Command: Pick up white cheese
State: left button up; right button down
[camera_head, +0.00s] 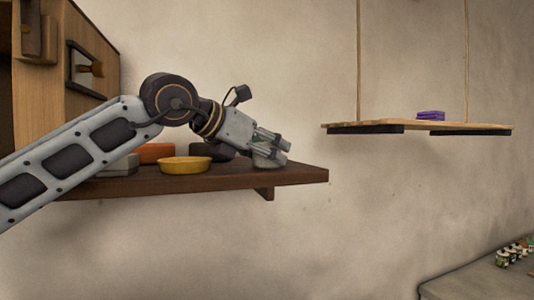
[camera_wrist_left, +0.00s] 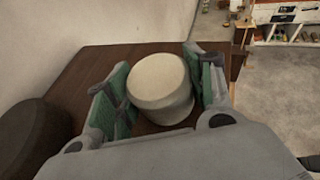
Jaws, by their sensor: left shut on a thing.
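The white cheese (camera_wrist_left: 160,88) is a pale, rounded cylinder between the two green-padded fingers of my left gripper (camera_wrist_left: 163,92) in the left wrist view. The fingers are shut on its sides. In the head view my left gripper (camera_head: 270,148) reaches over the right part of the dark wooden shelf (camera_head: 300,175), and the cheese (camera_head: 268,160) is mostly hidden by the fingers. I cannot tell whether the cheese touches the shelf. My right gripper is in neither view.
A yellow dish (camera_head: 185,166), an orange item (camera_head: 155,153), a grey block (camera_head: 122,166) and a dark round item (camera_head: 212,151) stand left of the gripper on the shelf. A hanging shelf (camera_head: 380,125) with a purple stack (camera_head: 431,115) is at right. Wall between is clear.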

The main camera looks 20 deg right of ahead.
pick_arm(q)
jog(key=shift+r, duration=0.2)
jog(key=shift+r+b, duration=0.3)
jog(key=shift+r, duration=4.5)
